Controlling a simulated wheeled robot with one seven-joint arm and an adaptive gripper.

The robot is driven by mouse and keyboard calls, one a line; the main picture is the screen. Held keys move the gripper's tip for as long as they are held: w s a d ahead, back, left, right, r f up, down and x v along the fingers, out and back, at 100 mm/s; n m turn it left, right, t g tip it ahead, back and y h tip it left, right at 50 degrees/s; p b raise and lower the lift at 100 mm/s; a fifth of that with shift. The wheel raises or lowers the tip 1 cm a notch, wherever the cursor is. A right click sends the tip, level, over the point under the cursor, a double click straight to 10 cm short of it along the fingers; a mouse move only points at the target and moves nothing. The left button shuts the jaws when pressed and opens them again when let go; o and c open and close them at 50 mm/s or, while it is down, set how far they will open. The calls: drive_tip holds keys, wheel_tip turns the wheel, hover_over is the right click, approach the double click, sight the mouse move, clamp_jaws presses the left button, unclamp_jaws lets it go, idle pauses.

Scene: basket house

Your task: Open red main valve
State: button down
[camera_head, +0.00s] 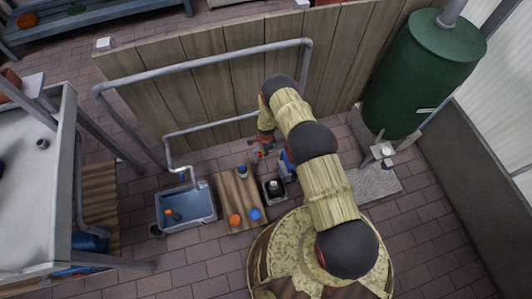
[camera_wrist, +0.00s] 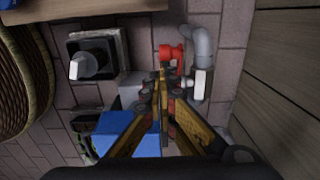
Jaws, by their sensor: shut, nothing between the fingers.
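The red valve (camera_wrist: 172,53) shows at the upper middle of the wrist view, beside a curved grey pipe (camera_wrist: 200,48). More red shows just below it, partly hidden by my fingers. My gripper (camera_wrist: 161,78) is shut and empty, its fingertips close below the red valve in that view. I cannot tell whether they touch it. In the head view, my gripper (camera_head: 259,151) reaches down near the wooden fence, close to a small red part (camera_head: 254,157). The arm hides much of the area around it.
A blue block (camera_wrist: 127,134) lies close beside my gripper. A dark square container (camera_head: 274,188), a wooden board (camera_head: 232,207) and a water basin (camera_head: 201,208) stand nearby. The fence (camera_head: 185,100) closes the back; a green tank (camera_head: 420,75) is at right.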

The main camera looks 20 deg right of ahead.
drive_tip(key=shift+a+f, duration=0.2)
drive_tip(key=shift+a, duration=0.05)
drive_tip(key=shift+a+f+b, duration=0.25)
drive_tip(key=shift+a+b, duration=0.25)
drive_tip(key=shift+b, duration=0.3)
drive_tip(key=shift+a+f+b, duration=0.8)
drive_tip(key=shift+a+f, duration=0.1)
drive_tip(key=shift+a, duration=0.05)
drive_tip(key=shift+a+f, duration=0.15)
idle(0.5)
idle(0.4)
